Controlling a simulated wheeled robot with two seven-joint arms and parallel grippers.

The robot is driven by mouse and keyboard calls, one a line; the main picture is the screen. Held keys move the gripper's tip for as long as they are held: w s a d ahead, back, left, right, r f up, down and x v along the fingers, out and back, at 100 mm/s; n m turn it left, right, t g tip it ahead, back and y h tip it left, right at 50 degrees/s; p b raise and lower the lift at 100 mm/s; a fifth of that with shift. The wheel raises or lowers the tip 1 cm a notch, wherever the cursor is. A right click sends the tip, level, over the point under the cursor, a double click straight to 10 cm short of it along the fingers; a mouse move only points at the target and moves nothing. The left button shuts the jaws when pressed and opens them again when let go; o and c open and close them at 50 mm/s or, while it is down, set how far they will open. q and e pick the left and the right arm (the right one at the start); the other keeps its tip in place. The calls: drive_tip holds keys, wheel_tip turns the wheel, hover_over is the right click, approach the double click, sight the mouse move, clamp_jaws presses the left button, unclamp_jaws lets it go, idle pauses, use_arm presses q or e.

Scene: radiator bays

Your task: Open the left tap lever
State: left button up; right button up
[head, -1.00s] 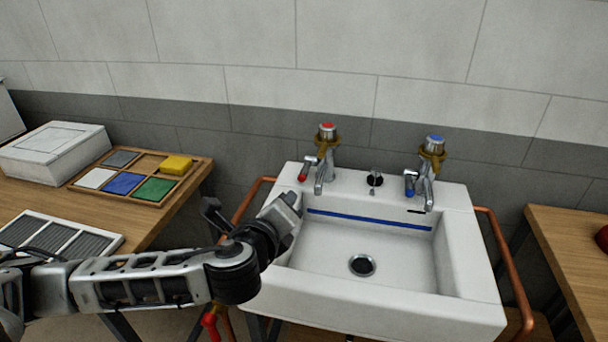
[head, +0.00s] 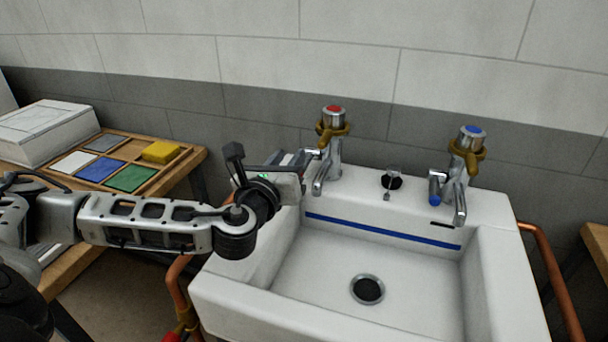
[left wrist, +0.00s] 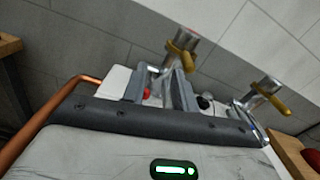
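The left tap (head: 330,150) is chrome with a red cap and a brass-coloured collar, at the sink's back left. It also shows in the left wrist view (left wrist: 182,48). Its lever is mostly hidden behind my left gripper (head: 303,160) in the head view. In the left wrist view the lever's red tip (left wrist: 147,93) shows between the two grey fingers, nearer the left one. The fingers (left wrist: 160,88) are apart, so the gripper is open around the lever tip. I cannot tell whether a finger touches it. My right gripper is not in view.
The white sink (head: 225,290) has a blue-capped right tap (head: 458,180) with a blue-tipped lever. A small black-based fitting (head: 391,182) stands between the taps. Copper pipes (head: 553,270) run beside the sink. A wooden tray (head: 192,153) with coloured pieces lies on the left table.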

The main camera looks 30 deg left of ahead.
use_arm(q)
drive_tip(key=b, duration=0.1)
approach(307, 162)
drive_tip(key=x, duration=0.7)
drive_tip(key=shift+w+a+f, duration=0.15)
drive_tip(key=shift+a+f, duration=0.25)
drive_tip(key=shift+a, duration=0.05)
clamp_jaws()
